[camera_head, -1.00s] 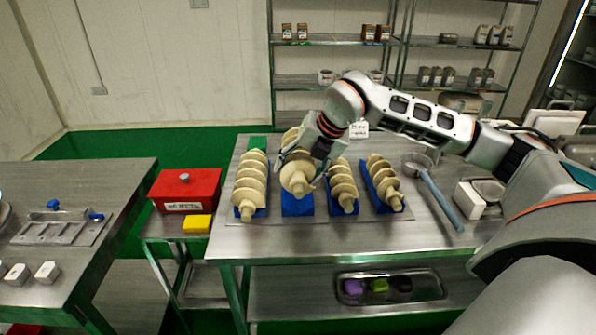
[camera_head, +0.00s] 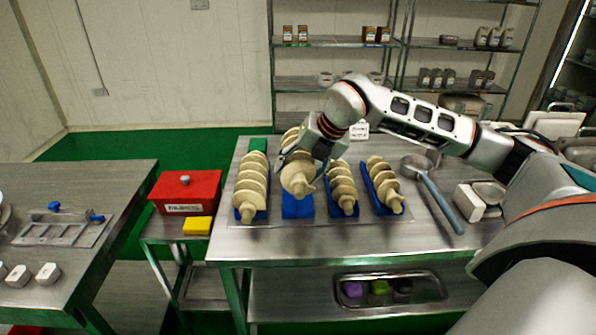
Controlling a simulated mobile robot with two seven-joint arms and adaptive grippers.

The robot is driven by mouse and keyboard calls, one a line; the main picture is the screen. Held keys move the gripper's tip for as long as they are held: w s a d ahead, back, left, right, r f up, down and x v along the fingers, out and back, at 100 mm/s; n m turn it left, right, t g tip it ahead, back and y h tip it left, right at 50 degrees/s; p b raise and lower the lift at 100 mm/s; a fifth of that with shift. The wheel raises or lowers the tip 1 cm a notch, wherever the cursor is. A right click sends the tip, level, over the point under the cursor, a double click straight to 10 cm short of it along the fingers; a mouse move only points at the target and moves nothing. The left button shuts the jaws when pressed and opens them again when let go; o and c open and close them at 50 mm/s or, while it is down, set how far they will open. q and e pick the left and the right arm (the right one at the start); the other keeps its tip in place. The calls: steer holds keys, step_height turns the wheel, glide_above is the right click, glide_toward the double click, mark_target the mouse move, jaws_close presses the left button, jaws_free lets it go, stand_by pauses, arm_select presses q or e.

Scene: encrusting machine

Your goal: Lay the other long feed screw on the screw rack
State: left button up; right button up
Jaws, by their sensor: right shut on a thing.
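My right gripper (camera_head: 309,163) is shut on a long cream feed screw (camera_head: 296,180). It holds the screw over a blue cradle (camera_head: 297,207) of the screw rack, second from the left; whether screw and cradle touch I cannot tell. The screw's near end points toward me, and the gripper hides part of its middle. Another long feed screw (camera_head: 250,186) lies in the leftmost blue cradle. Two shorter screws lie in the cradles to the right, one in the third (camera_head: 342,185) and one in the rightmost (camera_head: 383,182). My left gripper is not in view.
A blue-handled strainer (camera_head: 440,200) and white blocks (camera_head: 470,200) lie right of the rack. A red box (camera_head: 185,190) and a yellow block (camera_head: 197,225) stand on a small stand at left. The table's front strip is clear. Shelves stand behind.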

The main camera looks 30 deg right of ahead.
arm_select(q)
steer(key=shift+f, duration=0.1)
